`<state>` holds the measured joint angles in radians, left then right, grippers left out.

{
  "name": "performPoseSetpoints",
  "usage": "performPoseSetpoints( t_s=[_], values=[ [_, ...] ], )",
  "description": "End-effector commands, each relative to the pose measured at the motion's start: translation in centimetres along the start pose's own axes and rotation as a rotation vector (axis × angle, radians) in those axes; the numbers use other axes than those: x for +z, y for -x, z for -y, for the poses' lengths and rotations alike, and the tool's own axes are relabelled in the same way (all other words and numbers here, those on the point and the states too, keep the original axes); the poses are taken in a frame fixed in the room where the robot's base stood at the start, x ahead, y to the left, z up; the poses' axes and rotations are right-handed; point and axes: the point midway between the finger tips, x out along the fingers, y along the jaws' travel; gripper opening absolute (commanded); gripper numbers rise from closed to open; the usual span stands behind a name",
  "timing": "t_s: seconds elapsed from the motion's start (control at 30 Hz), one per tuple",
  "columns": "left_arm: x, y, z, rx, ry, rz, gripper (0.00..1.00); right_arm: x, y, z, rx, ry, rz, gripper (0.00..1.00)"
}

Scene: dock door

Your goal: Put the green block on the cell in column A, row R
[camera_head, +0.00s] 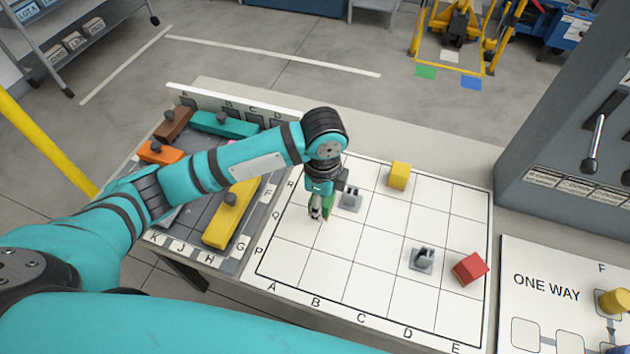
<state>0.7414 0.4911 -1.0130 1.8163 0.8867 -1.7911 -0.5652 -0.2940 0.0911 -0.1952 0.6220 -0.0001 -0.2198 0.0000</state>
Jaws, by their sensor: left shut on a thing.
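My left gripper (320,213) points down over the left part of the white grid board (379,288). It is shut on a green block (328,213), which is mostly hidden by the fingers. The block is near columns A and B, around rows Q and R. I cannot tell whether it touches the board. The cell in column A, row R lies at the left side of the grid, partly hidden by my left arm and gripper. My right gripper is not in view.
A grey fixture (350,201) stands close right of the gripper. A yellow block (399,175), another grey fixture (422,260) and a red block (470,268) are on the board. A grey tray (247,238) with coloured knobbed pieces lies left. Board cells in the middle are free.

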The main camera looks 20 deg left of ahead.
Motion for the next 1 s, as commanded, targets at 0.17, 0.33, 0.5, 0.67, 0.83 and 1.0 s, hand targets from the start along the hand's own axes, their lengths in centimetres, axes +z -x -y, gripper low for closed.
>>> performPoseSetpoints(
  t_s=[0.17,0.33,0.5,0.67,0.83,1.0],
  values=[
    [2.3,-0.2,3.9,0.001,0.004,0.002,0.11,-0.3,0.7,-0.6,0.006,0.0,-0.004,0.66],
    [3.5,-0.6,5.9,0.001,0.0,0.0,0.11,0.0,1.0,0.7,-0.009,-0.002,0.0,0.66],
    [4.3,-0.8,7.2,0.0,0.001,0.001,0.11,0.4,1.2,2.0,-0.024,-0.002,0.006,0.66],
    [4.2,-3.4,6.9,0.003,0.0,0.002,0.11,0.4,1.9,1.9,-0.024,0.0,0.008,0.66],
    [4.1,-4.3,6.9,0.0,-0.002,0.0,0.11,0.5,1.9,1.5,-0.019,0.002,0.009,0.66],
    [4.1,-4.3,6.9,0.0,-0.002,0.0,0.11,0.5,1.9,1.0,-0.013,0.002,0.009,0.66]
  ],
)
